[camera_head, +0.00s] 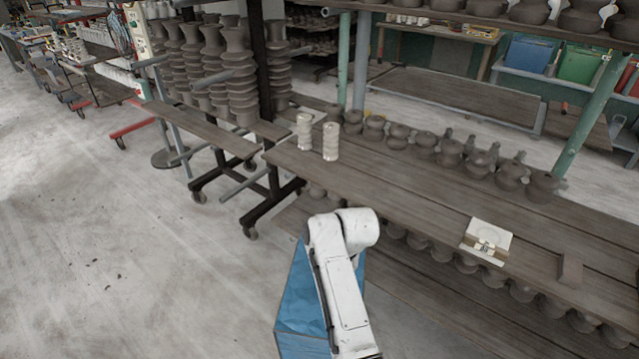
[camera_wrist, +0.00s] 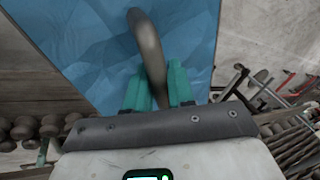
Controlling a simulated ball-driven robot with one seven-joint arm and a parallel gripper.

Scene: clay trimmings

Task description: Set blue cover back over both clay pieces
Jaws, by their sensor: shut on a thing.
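The blue cover (camera_head: 297,300) hangs beside the near end of the wooden rack, partly behind my white arm. In the wrist view the cover (camera_wrist: 75,45) fills the upper middle, with a dark curved handle (camera_wrist: 147,42) on it. My gripper (camera_wrist: 158,88) has its green fingers shut on this handle. In the head view my arm hides the gripper. Two pale ribbed upright pieces (camera_head: 304,131) (camera_head: 330,141), which look like the clay pieces, stand uncovered close together on the left end of the upper boards, beyond the cover.
A row of dark clay pots (camera_head: 450,152) lines the back of the boards. A white box (camera_head: 487,239) and a brown block (camera_head: 570,270) sit toward the right. The boards between the pale pieces and the box are bare. Dark stacked pots (camera_head: 240,75) stand behind left.

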